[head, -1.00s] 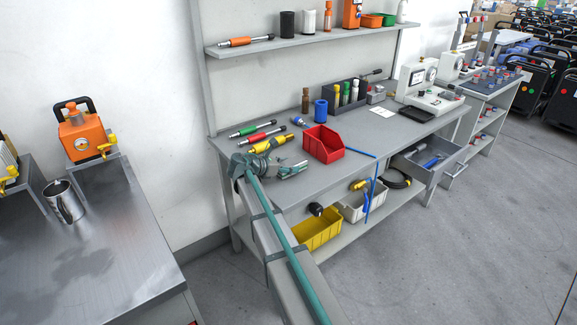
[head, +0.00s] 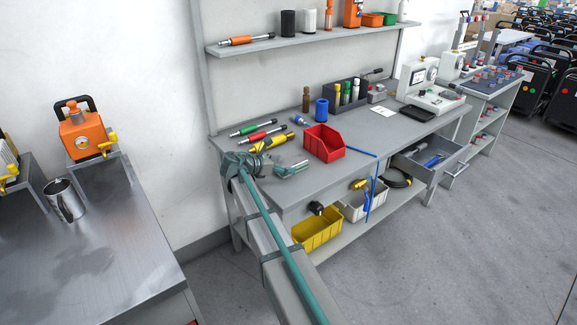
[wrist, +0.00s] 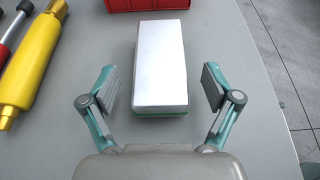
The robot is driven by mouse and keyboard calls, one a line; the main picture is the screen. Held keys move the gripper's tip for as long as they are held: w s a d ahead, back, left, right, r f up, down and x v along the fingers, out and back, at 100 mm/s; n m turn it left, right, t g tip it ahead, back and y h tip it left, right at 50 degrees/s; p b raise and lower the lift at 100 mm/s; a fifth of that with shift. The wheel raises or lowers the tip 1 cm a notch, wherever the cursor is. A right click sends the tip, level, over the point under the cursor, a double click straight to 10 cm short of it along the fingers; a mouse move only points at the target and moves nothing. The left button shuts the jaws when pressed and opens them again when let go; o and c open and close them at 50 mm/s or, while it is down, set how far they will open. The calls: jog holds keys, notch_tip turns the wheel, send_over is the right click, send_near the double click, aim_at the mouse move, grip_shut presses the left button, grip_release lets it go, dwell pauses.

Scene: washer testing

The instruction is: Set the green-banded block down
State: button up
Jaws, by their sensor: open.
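The green-banded block (wrist: 160,62) shows in the wrist view as a pale, flat-topped block with a green band along its lower edge. It appears to rest on the grey workbench (wrist: 225,45). My gripper (wrist: 160,88) is open, with one finger on each side of the block's near half and a clear gap on both sides. In the head view my gripper (head: 291,169) is low over the front left of the bench, and I cannot make out the block there.
A red bin (head: 323,145) stands just beyond the block. Yellow (head: 268,144), red and green-marked tools lie to the left. A blue cylinder (head: 321,110) and a dark rack stand farther back. Bare bench top lies right of the block in the wrist view.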

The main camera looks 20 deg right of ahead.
jog(key=v, duration=0.9)
jog(key=shift+a+r+b, duration=0.1)
jog(key=shift+b, duration=0.25)
